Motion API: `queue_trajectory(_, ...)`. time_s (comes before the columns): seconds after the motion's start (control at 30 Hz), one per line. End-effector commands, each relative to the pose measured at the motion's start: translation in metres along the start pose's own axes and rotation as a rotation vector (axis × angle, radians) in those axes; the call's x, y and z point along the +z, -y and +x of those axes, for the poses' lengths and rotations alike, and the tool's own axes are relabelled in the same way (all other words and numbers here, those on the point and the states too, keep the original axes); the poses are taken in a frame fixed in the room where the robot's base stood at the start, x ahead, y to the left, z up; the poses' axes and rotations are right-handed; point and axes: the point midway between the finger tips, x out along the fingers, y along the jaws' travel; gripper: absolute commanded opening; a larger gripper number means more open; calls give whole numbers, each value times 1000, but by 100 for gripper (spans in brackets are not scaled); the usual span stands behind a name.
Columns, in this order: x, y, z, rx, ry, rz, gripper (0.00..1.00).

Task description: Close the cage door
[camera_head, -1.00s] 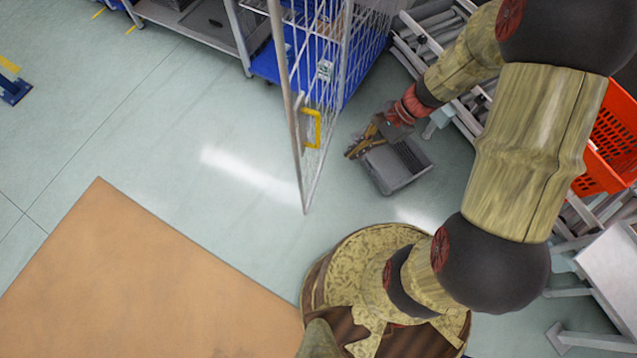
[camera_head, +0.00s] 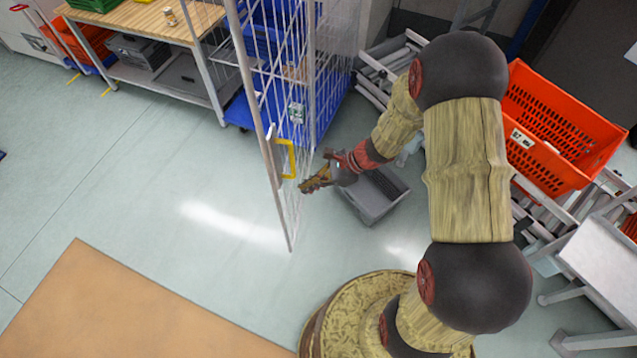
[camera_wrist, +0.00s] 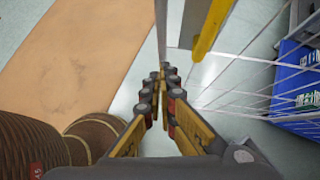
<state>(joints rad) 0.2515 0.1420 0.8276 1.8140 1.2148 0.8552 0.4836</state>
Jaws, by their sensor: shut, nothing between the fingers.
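The cage door (camera_head: 262,125) is a white wire mesh panel with a grey frame post, standing swung out from the cage toward me. Its yellow handle (camera_head: 287,158) is on the free edge; the handle also shows in the wrist view (camera_wrist: 208,30), right of the fingertips. My gripper (camera_head: 305,188) is close to the door's mesh side, just below and right of the handle. In the wrist view my gripper (camera_wrist: 162,72) is shut and empty, its tips close to the door's edge post (camera_wrist: 161,30). I cannot tell whether they touch it.
The cage's blue base (camera_head: 322,118) is behind the door. A grey crate (camera_head: 375,200) lies on the floor beside my gripper. An orange crate (camera_head: 545,135) is at the right. The floor left of the door is clear, with a tan mat (camera_head: 120,310) in front.

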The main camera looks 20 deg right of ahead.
Motion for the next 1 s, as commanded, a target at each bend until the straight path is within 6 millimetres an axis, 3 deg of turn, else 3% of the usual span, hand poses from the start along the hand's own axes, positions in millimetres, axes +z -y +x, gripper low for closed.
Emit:
queue_trajectory(0.13,-1,-1,31,4,-1,-2,0)
queue_trajectory(0.33,21,0,47,1,-1,-4,0)
queue_trajectory(1.0,32,0,57,-4,0,2,0)
